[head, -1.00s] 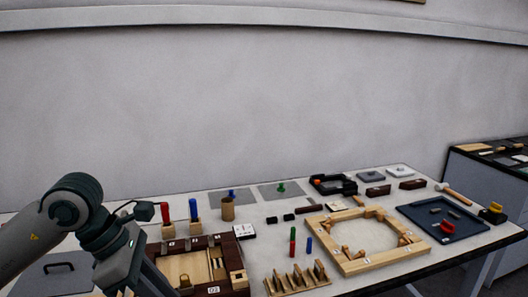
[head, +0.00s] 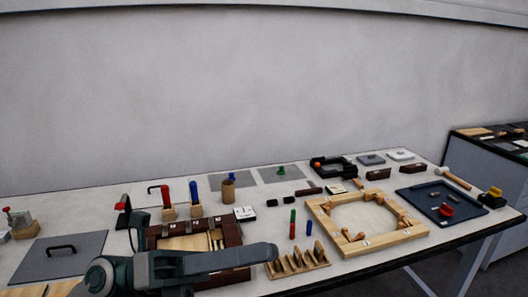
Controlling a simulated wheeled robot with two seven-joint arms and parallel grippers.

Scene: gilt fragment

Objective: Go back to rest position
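My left gripper (head: 262,255) is low at the bottom of the head view, stretched out to the right across the front of a dark wooden tray (head: 232,233). It hides part of that tray's near side. I see no object held in it, but its fingers are seen from the side and I cannot tell whether they are apart. I cannot tell whether it touches the tray. My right gripper is not in view.
A light wooden frame (head: 330,228) and a slotted wooden rack (head: 298,264) lie right of my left gripper. A blue-grey tray (head: 412,196) is farther right. A grey plate with a handle (head: 85,244) lies left. Blue and red tools stand upright behind the dark tray.

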